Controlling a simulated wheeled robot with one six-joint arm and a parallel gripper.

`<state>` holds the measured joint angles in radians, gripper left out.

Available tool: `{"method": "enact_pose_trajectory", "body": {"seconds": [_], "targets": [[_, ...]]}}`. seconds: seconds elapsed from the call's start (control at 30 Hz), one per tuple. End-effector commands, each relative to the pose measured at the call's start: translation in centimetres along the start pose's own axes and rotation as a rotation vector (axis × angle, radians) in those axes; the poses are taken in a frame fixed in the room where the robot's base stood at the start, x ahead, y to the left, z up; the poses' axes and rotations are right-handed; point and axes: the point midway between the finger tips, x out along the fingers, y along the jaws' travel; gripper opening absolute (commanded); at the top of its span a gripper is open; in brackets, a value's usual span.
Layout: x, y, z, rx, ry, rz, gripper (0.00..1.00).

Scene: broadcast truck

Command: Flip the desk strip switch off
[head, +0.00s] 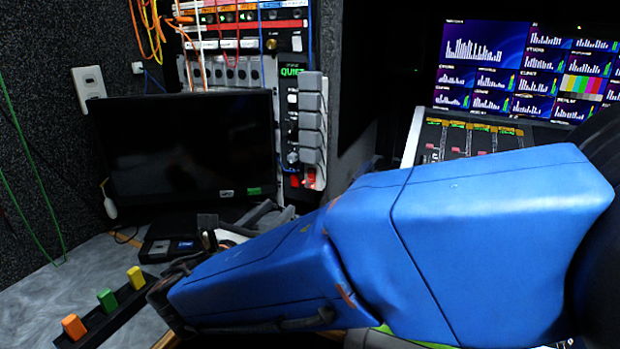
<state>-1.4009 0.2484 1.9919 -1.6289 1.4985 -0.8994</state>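A white wall plate with a small switch or socket face (89,84) is on the dark speckled wall at the upper left. I cannot read whether it is on or off. A black strip (110,322) lies on the grey desk at the lower left, with an orange block (74,326), a green block (107,300) and a yellow block (136,278) standing on it. I cannot tell which of these is the desk strip switch. My blue arm reaches across from the right, its far end beside the strip. My gripper is not visible past it.
A dark monitor (188,147) stands at the back of the desk (50,288), with a black box (168,248) below it. A patch rack with cables (245,30) is behind. Lit screens (530,70) and a console (470,138) are at the right. Thin green cables hang at left.

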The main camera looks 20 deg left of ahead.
Motion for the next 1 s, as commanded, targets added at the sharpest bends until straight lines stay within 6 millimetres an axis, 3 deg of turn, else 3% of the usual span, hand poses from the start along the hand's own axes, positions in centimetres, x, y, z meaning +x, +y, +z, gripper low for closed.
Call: {"method": "enact_pose_trajectory", "body": {"seconds": [0.7,1.0], "targets": [[12.2,-0.1,-0.1,0.000,0.001,-0.004,0.36],[15.9,-0.1,0.0,0.001,0.000,-0.003,0.36]]}}
